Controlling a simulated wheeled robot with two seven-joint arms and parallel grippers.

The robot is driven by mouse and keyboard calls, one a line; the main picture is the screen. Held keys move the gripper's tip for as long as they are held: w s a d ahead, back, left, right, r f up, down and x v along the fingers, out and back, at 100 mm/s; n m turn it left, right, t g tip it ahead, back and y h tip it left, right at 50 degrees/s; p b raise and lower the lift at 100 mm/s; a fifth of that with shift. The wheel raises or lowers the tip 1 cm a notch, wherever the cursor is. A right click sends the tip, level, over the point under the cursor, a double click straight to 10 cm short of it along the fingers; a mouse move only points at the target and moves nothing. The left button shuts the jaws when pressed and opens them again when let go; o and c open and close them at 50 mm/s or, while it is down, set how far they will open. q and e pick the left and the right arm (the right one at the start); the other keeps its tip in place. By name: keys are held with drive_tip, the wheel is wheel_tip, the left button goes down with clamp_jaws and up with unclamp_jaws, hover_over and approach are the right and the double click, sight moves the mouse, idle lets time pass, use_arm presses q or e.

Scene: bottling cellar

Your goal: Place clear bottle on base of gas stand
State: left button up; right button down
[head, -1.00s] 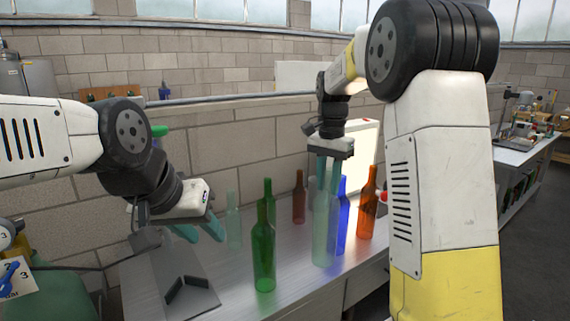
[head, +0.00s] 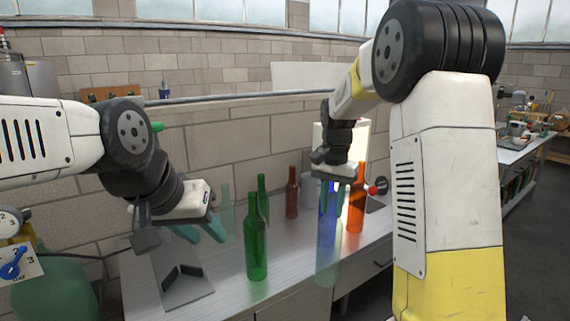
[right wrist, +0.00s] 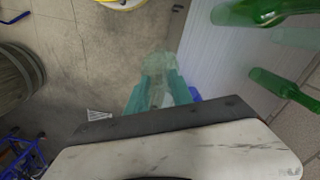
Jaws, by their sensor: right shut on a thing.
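A clear, pale green bottle (head: 328,262) hangs upright from my right gripper (head: 332,205), whose teal fingers are shut on its upper part. In the head view it overlaps the table's front edge. The bottle shows end-on between the fingers in the right wrist view (right wrist: 158,65). The gas stand's grey base (head: 190,297), with a dark V-shaped block, is at the table's left end. My left gripper (head: 203,233) is open and empty above and behind this base. A second clear bottle (head: 228,205) stands beyond the left gripper, partly hidden by it.
A green bottle (head: 256,250) stands between the gas stand and the held bottle. Another green bottle (head: 263,203), a brown bottle (head: 292,193), a blue bottle (head: 327,198) and an orange bottle (head: 357,200) stand farther back. Bare metal tabletop (head: 222,278) lies between base and front green bottle.

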drive_tip(key=s+d+f+n, duration=0.1)
drive_tip(key=s+f+n, duration=0.1)
drive_tip(key=f, duration=0.7)
drive_tip(key=s+d+f+n, duration=0.2)
drive_tip(key=f+n, duration=0.2)
drive_tip(key=f, duration=0.6)
drive_tip(key=shift+s+f, duration=0.25)
